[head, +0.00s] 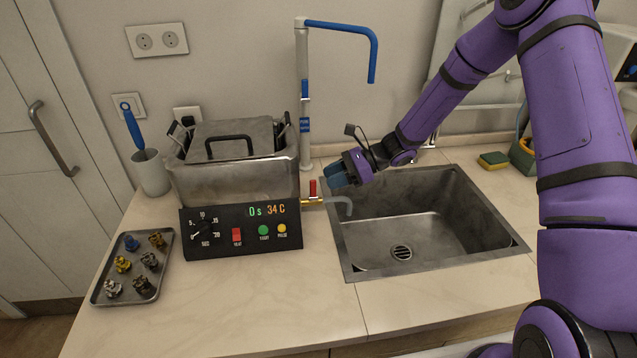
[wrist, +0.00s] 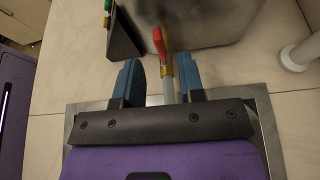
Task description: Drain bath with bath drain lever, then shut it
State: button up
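The bath (head: 235,185) is a metal tank with a lidded top and a black control panel (head: 240,240) reading 0 s and 34 C. The red bath drain lever (head: 313,187) stands upright on a brass valve (head: 314,201) at the tank's right side. A grey drain spout (head: 343,201) bends down over the sink. My gripper (head: 336,175) has blue fingers and is just right of the lever, above the spout. In the wrist view, my gripper (wrist: 158,60) is open; the red lever (wrist: 158,40) is just beyond the fingertips, with the spout seen between the fingers.
The sink (head: 430,215) lies below my gripper. A tall pipe with a blue spout (head: 303,100) stands behind. A tray with several small fittings (head: 105,282) and a cup with a blue-handled tool (head: 151,174) are left. The front counter is clear.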

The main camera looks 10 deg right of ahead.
jog(key=shift+v, duration=2.4)
jog(key=s+d+r+n+h, duration=0.2)
jog(key=s+r+n+h, duration=0.3)
jog(key=s+r, duration=0.4)
jog(key=s+d+r+n+h, duration=0.25)
jog(key=s+r+n, duration=0.4)
jog(key=r, duration=0.45)
jog(key=s+d+r+n+t+h, duration=0.2)
jog(key=s+d+r+n+h, duration=0.1)
jog(key=s, duration=0.6)
jog(key=s+d+r+n+t+h, duration=0.3)
jog(key=s+r, duration=0.3)
jog(key=s, duration=0.3)
jog(key=shift+s+d, duration=0.35)
jog(key=shift+d, duration=0.35)
jog(key=shift+r+n, duration=0.15)
jog(key=shift+n, duration=0.1)
